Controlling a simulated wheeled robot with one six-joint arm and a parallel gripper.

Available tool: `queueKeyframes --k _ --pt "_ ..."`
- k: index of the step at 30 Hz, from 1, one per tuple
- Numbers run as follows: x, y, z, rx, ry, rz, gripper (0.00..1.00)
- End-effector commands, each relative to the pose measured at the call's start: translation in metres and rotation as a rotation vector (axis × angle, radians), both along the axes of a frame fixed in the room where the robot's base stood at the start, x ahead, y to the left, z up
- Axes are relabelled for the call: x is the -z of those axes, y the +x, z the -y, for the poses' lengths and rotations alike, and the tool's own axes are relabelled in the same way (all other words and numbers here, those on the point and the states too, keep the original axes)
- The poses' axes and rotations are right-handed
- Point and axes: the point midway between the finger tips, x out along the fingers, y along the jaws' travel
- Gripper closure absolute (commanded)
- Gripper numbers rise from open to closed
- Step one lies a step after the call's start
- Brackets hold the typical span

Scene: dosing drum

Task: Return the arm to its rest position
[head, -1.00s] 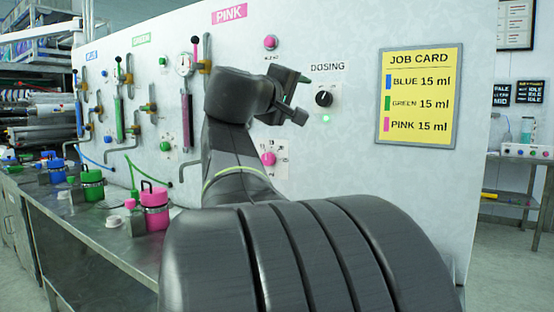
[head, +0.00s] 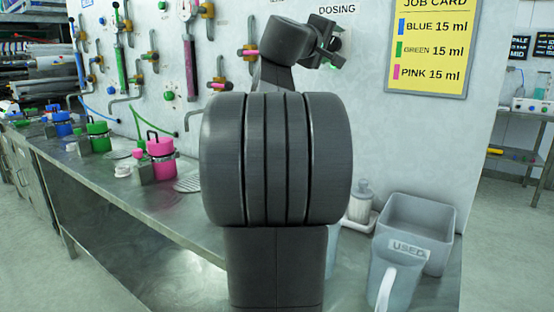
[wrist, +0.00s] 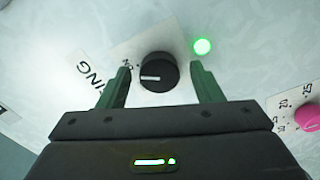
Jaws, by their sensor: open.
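My gripper (head: 333,45) is raised in front of the white panel, close to the dosing knob. In the wrist view my gripper (wrist: 158,88) is open, its two green fingers apart with nothing held between them. The black dosing knob (wrist: 157,72) shows beyond and between the fingertips, and I see no contact with it. A green lamp (wrist: 202,46) glows beside the knob. In the head view my arm hides most of the knob and part of the panel.
A steel bench (head: 120,215) runs along the panel. It holds a pink canister (head: 161,157), a green canister (head: 98,137) and a blue canister (head: 62,124). The job card (head: 430,45) hangs above.

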Motion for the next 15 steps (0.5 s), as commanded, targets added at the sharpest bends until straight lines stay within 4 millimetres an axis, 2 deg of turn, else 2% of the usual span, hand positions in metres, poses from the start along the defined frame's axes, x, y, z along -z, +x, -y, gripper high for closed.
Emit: queueKeyframes --k 8,15 --pt "0.0 -0.002 -0.002 -0.001 0.001 0.001 0.41" --pt "0.0 -0.026 -0.018 -0.003 0.004 0.004 0.41"
